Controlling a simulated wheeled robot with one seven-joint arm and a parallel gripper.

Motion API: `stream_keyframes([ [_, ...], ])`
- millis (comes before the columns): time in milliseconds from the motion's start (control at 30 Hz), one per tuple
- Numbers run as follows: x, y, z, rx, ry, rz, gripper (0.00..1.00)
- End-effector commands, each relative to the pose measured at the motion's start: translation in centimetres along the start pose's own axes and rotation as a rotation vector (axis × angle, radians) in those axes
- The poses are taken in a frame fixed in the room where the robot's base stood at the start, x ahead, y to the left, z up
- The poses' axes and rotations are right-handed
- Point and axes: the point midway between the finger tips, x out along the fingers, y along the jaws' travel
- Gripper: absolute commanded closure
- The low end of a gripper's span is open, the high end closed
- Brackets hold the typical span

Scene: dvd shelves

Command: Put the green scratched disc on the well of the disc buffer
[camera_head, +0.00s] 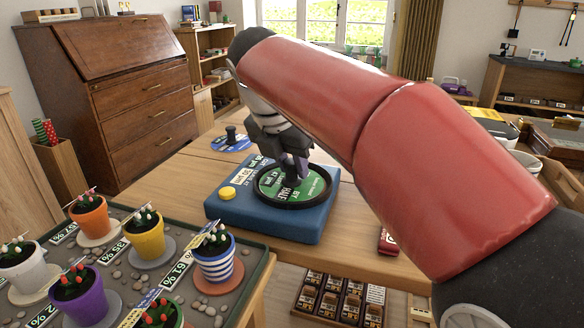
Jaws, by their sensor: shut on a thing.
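The disc buffer (240,213) is a blue box with a yellow button (228,193) and printed labels, standing on the wooden table. Its round well has a dark rim (292,206). The green disc (308,188), with white print, lies within the rim as seen from here. I cannot tell whether it rests on the well's floor or is held just above it. My gripper (293,178) points down at the disc from my red arm and is shut on it. The arm and gripper hide the disc's far part.
A tray (262,262) of potted plants with percentage labels stands at front left. A blue item with a dark knob (231,138) sits behind the buffer. A red item (388,242) lies at its right. A rack of small boxes (342,298) is below the table's front edge.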

Motion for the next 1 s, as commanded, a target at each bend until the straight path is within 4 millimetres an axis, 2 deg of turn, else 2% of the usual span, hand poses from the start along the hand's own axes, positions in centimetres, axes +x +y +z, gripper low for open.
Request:
stream_keyframes([
  [367,0.4,0.0,-0.2,0.0,0.0,0.0,0.97],
  [400,0.3,0.0,-0.1,0.0,0.0,0.001,0.71],
  [533,0.3,0.0,-0.1,0.0,0.0,0.001,0.54],
  [833,0.2,0.0,-0.1,0.0,0.0,0.001,0.53],
  [1000,-1.6,0.1,0.1,0.0,-0.001,0.003,0.53],
])
